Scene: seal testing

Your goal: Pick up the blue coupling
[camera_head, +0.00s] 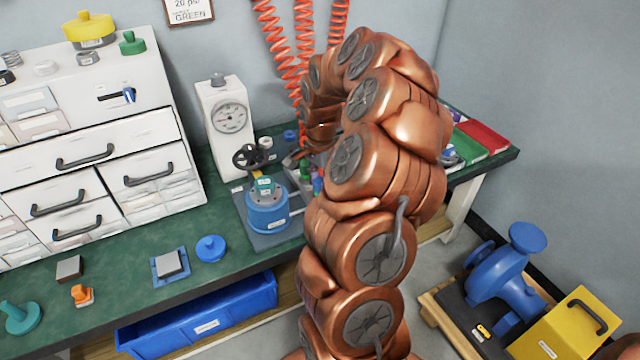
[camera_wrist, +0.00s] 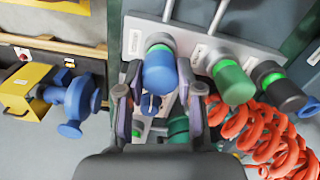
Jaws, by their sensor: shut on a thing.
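The blue coupling (camera_wrist: 160,74) is a short blue cylinder in the wrist view, with a green ring and a grey end at its top. It sits at the pale panel, and I cannot tell whether it is seated there or clear of it. My gripper (camera_wrist: 160,84) has one finger on each side of the coupling and is shut on it. A smaller blue part (camera_wrist: 150,104) shows between the fingers. In the head view my copper arm covers most of the gripper and the work area.
A green coupling (camera_wrist: 233,82) and a dark coupling (camera_wrist: 277,87) stand close to the right in the wrist view, with coiled orange hoses (camera_wrist: 255,128) below.

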